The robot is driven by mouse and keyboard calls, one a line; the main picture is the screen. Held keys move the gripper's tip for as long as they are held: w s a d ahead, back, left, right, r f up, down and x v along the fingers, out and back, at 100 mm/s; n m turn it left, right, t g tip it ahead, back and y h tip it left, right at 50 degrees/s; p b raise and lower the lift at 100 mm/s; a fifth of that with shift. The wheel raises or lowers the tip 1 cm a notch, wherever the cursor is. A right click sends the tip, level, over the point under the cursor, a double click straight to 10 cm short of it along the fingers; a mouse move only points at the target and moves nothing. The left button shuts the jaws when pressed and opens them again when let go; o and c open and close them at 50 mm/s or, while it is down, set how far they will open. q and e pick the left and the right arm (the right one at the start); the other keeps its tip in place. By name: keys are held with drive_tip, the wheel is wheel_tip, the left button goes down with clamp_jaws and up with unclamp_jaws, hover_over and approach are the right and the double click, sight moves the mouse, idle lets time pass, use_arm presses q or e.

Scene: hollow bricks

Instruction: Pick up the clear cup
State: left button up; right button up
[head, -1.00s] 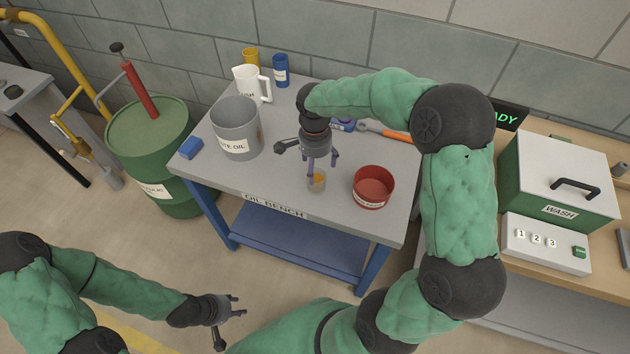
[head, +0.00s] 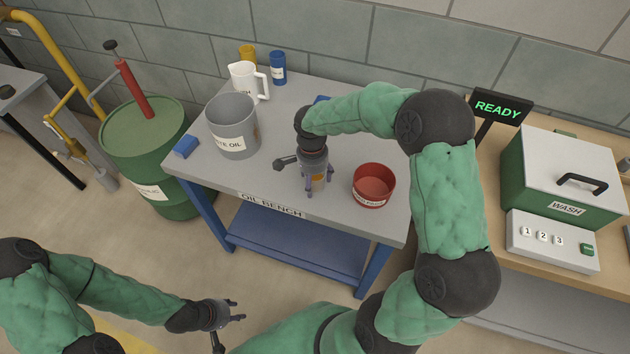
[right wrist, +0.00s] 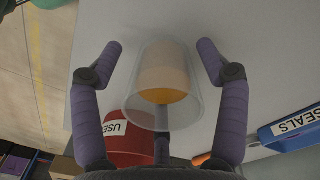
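The clear cup (head: 318,184) stands on the oil bench (head: 268,182), with something orange-amber in its bottom. My right gripper (head: 317,188) is down around it and partly hides it in the head view. In the right wrist view the cup (right wrist: 165,75) is between the two purple fingers of the right gripper (right wrist: 161,48), with a visible gap on each side. The right gripper is open. My left gripper (head: 239,309) is open and empty, low in front of the bench and away from it.
A red bowl (head: 374,184) stands close right of the cup. A wash box (head: 565,180) stands on the right table.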

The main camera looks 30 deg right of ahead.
drive_tip(key=c, duration=0.8)
drive_tip(key=shift+r, duration=0.15)
